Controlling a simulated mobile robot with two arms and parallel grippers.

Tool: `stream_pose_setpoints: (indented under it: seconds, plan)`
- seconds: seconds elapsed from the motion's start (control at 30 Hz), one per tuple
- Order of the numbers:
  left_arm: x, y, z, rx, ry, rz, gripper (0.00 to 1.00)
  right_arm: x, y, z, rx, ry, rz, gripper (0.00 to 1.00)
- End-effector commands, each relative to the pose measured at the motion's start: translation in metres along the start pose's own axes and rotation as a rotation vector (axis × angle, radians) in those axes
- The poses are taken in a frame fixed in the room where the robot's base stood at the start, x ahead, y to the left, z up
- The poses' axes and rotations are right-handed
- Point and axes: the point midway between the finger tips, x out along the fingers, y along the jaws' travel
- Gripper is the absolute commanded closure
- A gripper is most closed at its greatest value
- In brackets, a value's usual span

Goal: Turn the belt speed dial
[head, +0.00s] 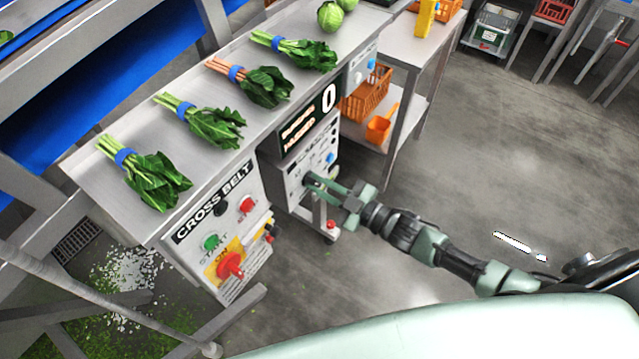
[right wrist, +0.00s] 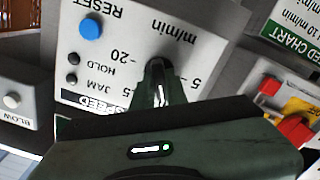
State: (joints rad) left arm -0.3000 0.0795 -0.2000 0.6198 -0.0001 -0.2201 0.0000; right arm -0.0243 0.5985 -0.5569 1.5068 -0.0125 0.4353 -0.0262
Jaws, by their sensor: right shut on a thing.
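The belt speed dial (right wrist: 158,76) is a black knob with a pale pointer on a light grey panel (right wrist: 118,42), seen upside down in the right wrist view. Its scale shows "5", "15", "20" and "m/min", with "SPEED" at the panel's edge. In the head view my right gripper (head: 313,181) reaches this panel (head: 294,176) from the right. It is shut on the dial; its fingers hide most of the knob there. The dark gripper body covers the lower part of the wrist view. My left gripper is not in view.
A blue RESET button (right wrist: 91,29) and small HOLD and JAM lamps sit beside the dial. Several bundles of greens lie on the steel table (head: 195,78) above.

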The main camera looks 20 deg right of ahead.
Motion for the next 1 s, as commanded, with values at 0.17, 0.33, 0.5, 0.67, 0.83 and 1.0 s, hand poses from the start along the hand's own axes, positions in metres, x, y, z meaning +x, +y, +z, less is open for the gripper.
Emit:
stream_pose_setpoints:
  seconds: [0.17, 0.33, 0.5, 0.67, 0.83, 1.0]
  plan:
    - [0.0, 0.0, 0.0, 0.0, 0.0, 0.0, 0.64, -0.001, -0.001, 0.002, -0.001, -0.004, -0.002, 1.0]
    - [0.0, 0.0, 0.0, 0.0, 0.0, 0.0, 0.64, -0.001, -0.001, 0.001, -0.001, -0.003, -0.001, 0.65]
    - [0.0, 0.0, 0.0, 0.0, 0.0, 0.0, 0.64, 0.0, 0.0, 0.001, -0.002, -0.001, -0.001, 0.65]
    - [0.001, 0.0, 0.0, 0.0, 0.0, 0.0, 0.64, -0.008, -0.001, 0.002, -0.001, -0.003, -0.001, 0.65]
    - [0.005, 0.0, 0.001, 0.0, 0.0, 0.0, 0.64, -0.036, -0.002, 0.003, -0.002, -0.005, -0.003, 0.65]
    - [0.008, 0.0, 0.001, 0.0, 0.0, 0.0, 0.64, -0.063, -0.002, 0.003, -0.001, -0.005, -0.003, 0.65]
